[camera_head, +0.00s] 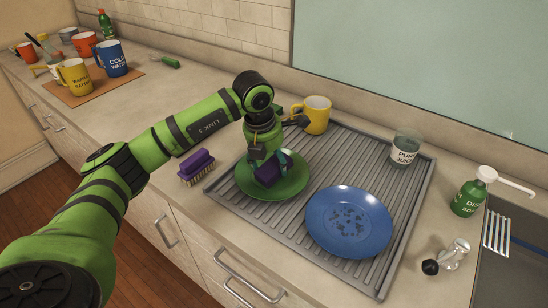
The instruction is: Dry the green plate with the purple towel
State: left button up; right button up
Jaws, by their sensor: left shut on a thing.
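The green plate (290,187) lies on the left part of the grey ribbed drying rack. My left gripper (268,160) points down over the plate and is shut on the purple towel (267,174), a dark purple bundle at the plate's middle. The towel seems to touch the plate, but the fingers hide much of the contact. My right gripper is not in the picture.
A blue plate (349,222) with dark spots lies on the drying rack (403,221). A yellow mug (316,115) and a glass (405,147) stand at its back. A purple brush (196,167) is left of the rack. A soap bottle (469,196) stands by the sink at right.

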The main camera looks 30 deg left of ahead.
pick_arm(q)
jog(key=shift+f, duration=0.1)
jog(key=shift+w+d, duration=0.2)
jog(key=shift+w, duration=0.45)
jog(key=shift+w+d, duration=0.2)
jog(key=shift+w, duration=0.45)
jog(key=shift+s+a+f, duration=0.1)
jog(key=shift+s+a, duration=0.1)
jog(key=shift+s, duration=0.5)
jog(key=shift+s+a, duration=0.2)
jog(key=shift+s, duration=0.5)
jog(key=shift+w+d+p+v, duration=0.1)
jog(key=shift+w+p+v, duration=0.2)
jog(key=shift+p+v, duration=0.8)
jog(key=shift+w+d+p+v, duration=0.1)
jog(key=shift+w+p+v, duration=0.3)
jog(key=shift+v, duration=1.2)
jog(key=shift+w+p+v, duration=0.15)
jog(key=shift+p+v, duration=0.8)
jog(key=shift+v, duration=0.4)
jog(key=shift+w, duration=0.1)
